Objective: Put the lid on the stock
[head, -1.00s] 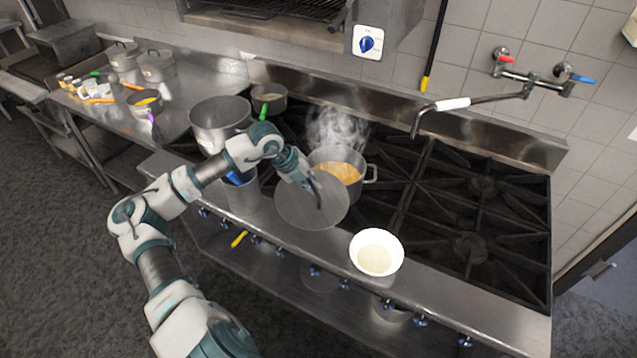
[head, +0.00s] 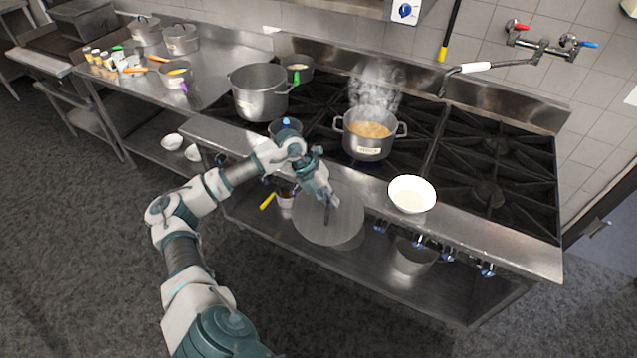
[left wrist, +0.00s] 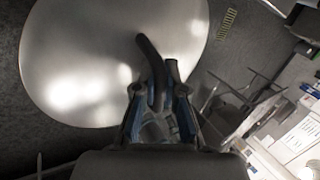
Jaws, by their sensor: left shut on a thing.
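The stock pot (head: 368,146) stands on the stove at mid-picture in the head view, uncovered, with orange-yellow stock (head: 369,130) inside and steam rising. My left gripper (head: 328,200) is shut on the dark handle of a round grey metal lid (head: 338,222). The lid hangs in front of the stove's front edge, nearer to me than the pot and apart from it. In the left wrist view the lid (left wrist: 90,60) fills the upper left, and the gripper (left wrist: 158,100) grips its curved handle. My right gripper is not in view.
A white bowl (head: 412,194) sits on the stove's front ledge, right of the lid. A large pot (head: 259,100) and a small pan (head: 298,68) stand left of the stock pot. A faucet (head: 490,66) reaches over the stove from the right. The right burners are clear.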

